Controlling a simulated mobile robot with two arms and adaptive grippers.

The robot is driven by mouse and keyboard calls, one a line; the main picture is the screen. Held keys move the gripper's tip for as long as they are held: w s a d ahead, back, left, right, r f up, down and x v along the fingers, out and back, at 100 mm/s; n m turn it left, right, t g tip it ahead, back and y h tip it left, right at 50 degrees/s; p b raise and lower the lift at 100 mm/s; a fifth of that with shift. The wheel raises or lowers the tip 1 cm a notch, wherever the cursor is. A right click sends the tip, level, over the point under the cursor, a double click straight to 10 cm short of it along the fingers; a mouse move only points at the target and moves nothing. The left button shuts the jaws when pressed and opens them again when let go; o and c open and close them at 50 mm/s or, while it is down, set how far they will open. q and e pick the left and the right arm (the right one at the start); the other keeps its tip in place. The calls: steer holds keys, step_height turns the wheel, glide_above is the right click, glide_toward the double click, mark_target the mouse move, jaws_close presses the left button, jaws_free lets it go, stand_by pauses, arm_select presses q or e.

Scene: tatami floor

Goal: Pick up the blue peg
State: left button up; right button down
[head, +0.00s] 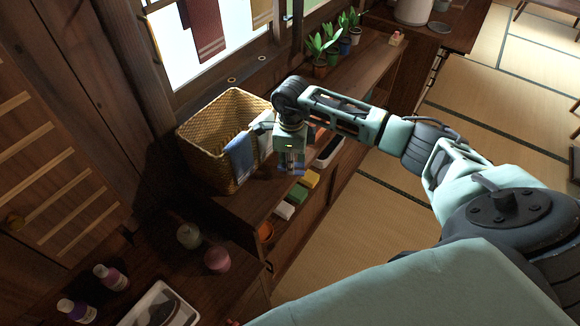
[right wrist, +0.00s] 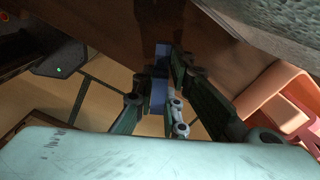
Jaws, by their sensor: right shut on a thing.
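My right gripper (head: 291,168) is in the middle of the head view, pointing down beside the wicker basket and over the front edge of the wooden shelf unit. In the right wrist view its dark fingers (right wrist: 163,105) are closed around the blue peg (right wrist: 159,78), a narrow upright blue piece. In the head view, the peg (head: 299,166) is a small blue patch at the fingertips, mostly covered by the gripper. I cannot tell whether the peg touches a surface. My left gripper is not in view.
The wicker basket (head: 195,155) with a blue cloth (head: 240,157) over its rim stands left of the gripper. Potted plants (head: 322,52) stand behind. Tatami floor (head: 345,240) is open at right.

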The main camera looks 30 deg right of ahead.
steer(key=shift+r, duration=0.15)
steer(key=shift+w+r, duration=0.1)
steer(key=shift+r, duration=0.2)
step_height(320, 180, up, 2)
steer(key=shift+r+b, duration=0.25)
steer(key=shift+b, duration=0.45)
steer(key=s+d+r, duration=0.5)
steer(key=s+r, duration=0.5)
steer(key=r, duration=0.2)
steer(key=shift+s+r, duration=0.15)
steer(key=shift+s, duration=0.2)
